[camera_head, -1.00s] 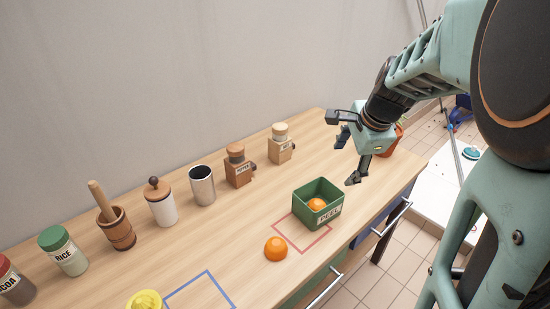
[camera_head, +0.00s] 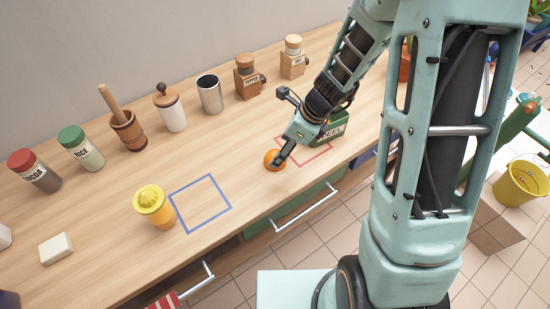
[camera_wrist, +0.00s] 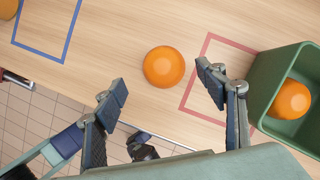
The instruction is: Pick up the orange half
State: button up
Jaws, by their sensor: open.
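An orange half (camera_wrist: 163,67) lies on the wooden counter, dome side up, just left of the red outlined square. It also shows in the head view (camera_head: 273,160), partly covered by my gripper. My gripper (camera_wrist: 165,88) is open and empty, with one finger to each side of the orange half in the wrist view. The fingertips appear short of the fruit there, and I cannot tell their exact height. A second orange piece (camera_wrist: 291,99) sits inside the green box (camera_wrist: 262,85) at the right.
The green box stands close to my right finger. A yellow juicer (camera_head: 153,205) stands left of the blue square (camera_head: 200,203). Jars, a mortar, a metal cup and mills line the back. The counter's front edge has drawer handles (camera_head: 305,208).

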aim_at(275, 154)
jog(key=shift+b+x, duration=0.6)
jog(key=shift+x, duration=2.1)
jog(key=shift+w, duration=0.2)
jog(key=shift+c, duration=0.4)
jog(key=c, duration=0.9)
jog(key=shift+r, duration=0.1)
